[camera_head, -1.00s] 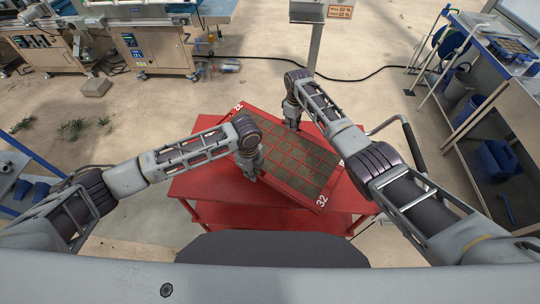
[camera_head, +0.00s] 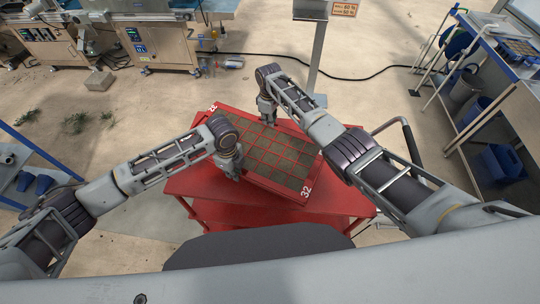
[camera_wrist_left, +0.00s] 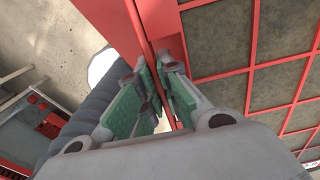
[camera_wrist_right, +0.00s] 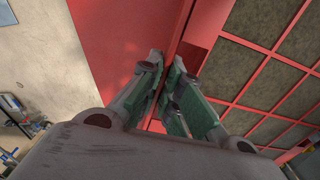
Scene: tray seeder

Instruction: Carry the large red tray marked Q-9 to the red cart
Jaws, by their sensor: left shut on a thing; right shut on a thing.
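A large red tray (camera_head: 272,184) with a grid of dark, soil-like cells is over the red cart (camera_head: 190,183). White "32" is on its near right corner; another white mark at the far left is too small to read, and I see no Q-9. My left gripper (camera_head: 231,174) is shut on the tray's near left rim, also seen in the left wrist view (camera_wrist_left: 162,85). My right gripper (camera_head: 268,118) is shut on the far rim, as in the right wrist view (camera_wrist_right: 166,85). I cannot tell whether the tray touches the cart top.
The cart's dark handle (camera_head: 412,140) rises at its right. A grey post (camera_head: 313,60) stands behind the cart. A blue-framed bench (camera_head: 500,75) with bins is at the right. Machines (camera_head: 160,45) stand at the back left. Floor to the cart's left is open.

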